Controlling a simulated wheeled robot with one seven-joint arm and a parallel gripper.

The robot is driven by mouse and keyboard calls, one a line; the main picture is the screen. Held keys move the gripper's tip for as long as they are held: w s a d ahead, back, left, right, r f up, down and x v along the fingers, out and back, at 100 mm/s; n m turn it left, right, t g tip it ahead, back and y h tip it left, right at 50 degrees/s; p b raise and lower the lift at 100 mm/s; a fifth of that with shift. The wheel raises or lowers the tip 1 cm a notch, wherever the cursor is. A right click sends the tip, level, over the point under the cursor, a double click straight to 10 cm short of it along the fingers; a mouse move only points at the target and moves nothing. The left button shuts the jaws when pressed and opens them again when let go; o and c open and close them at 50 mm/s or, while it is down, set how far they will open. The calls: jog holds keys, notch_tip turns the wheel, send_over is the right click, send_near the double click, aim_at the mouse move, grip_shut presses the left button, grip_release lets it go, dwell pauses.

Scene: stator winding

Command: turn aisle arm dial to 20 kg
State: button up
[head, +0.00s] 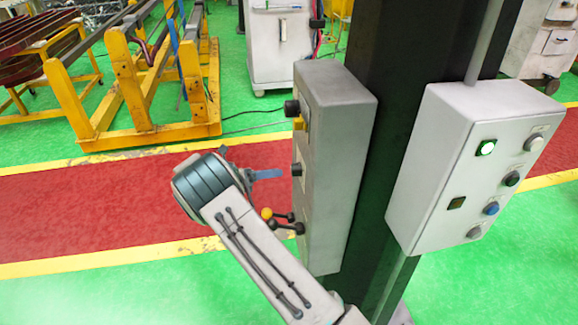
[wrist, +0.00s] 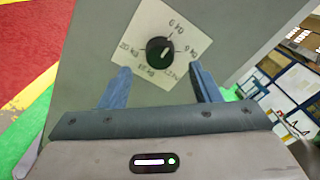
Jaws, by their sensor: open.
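The dial is a round black knob (wrist: 160,52) on a square cream label (wrist: 140,32) in the wrist view. The label reads 6 kg at the top, 9 kg at the right and 20 kg at the left, with further marks below partly unclear. A pale pointer mark on the knob seems to aim up and right, between 6 kg and 9 kg. My gripper (wrist: 160,68) is open, its blue fingers either side of the knob and apart from it. In the head view my gripper (head: 268,174) is just left of the middle black knob (head: 297,169) on the grey box.
The grey box (head: 340,150) is fixed to a dark column (head: 400,60). Two levers (head: 280,218) with yellow and black balls stick out below my gripper. Another black knob (head: 292,108) is above. A second control box (head: 440,170) is on the right.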

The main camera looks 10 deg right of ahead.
aim_at(291, 170)
jog(key=d+p, duration=0.1)
jog(key=d, duration=0.4)
jog(key=shift+d, duration=0.15)
jog(key=c, duration=1)
